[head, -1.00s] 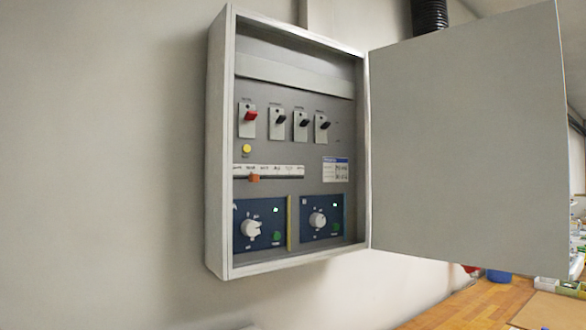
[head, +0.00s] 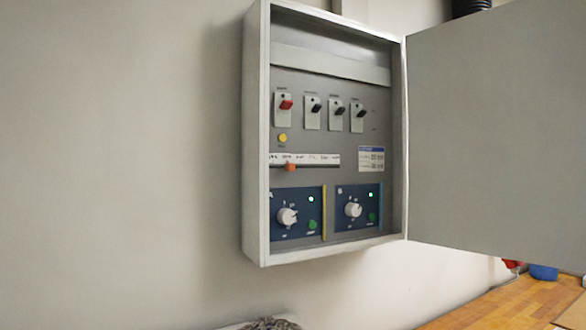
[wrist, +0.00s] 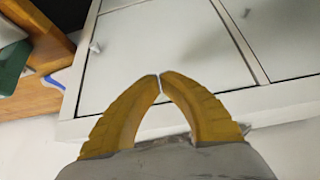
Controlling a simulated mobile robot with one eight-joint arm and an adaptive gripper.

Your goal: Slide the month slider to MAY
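The month slider is an orange tab (head: 291,167) on a white labelled strip (head: 318,159) inside the open grey wall cabinet (head: 256,140). The tab sits left of the strip's middle; the month labels are too small to read. My gripper (wrist: 159,78) shows only in the wrist view.
Above the strip are a red-handled switch (head: 286,104), several black switches and a yellow button (head: 282,138). Two blue dial panels (head: 357,211) are below. The cabinet door (head: 495,130) stands open at the right. A wooden surface (head: 520,300) is at lower right.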

